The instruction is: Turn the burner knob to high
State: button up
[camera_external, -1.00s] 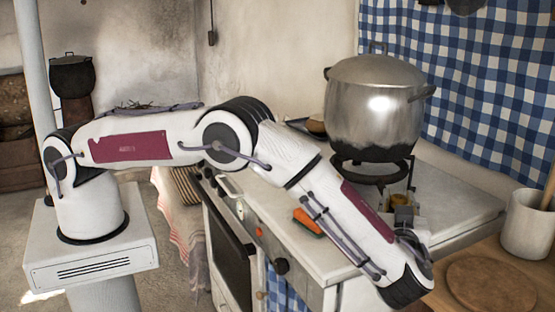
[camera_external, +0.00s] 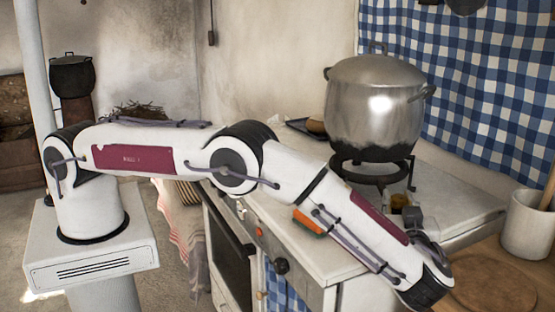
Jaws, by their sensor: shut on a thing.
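A burner stand (camera_external: 377,172) with black legs is on the white stove top, under a large metal pot. A small brownish-gold part (camera_external: 398,200), apparently the burner knob, shows in front of the burner, just above my forearm. My gripper (camera_external: 411,214) shows only as a small grey piece beside that part; my arm hides the rest. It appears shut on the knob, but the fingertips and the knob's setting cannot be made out.
The large pot (camera_external: 376,100) stands close behind my gripper. An orange-and-green item (camera_external: 308,223) lies on the stove top (camera_external: 460,205) beside my forearm. A black front knob (camera_external: 282,266) is on the stove's face. A round board (camera_external: 490,285) and a white crock (camera_external: 529,222) are at right.

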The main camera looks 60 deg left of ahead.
aim_at(400, 205)
dwell(0.4)
jog(key=o, duration=1.1)
jog(key=shift+d, duration=0.1)
jog(key=shift+v, duration=3.6)
jog(key=shift+d, duration=0.1)
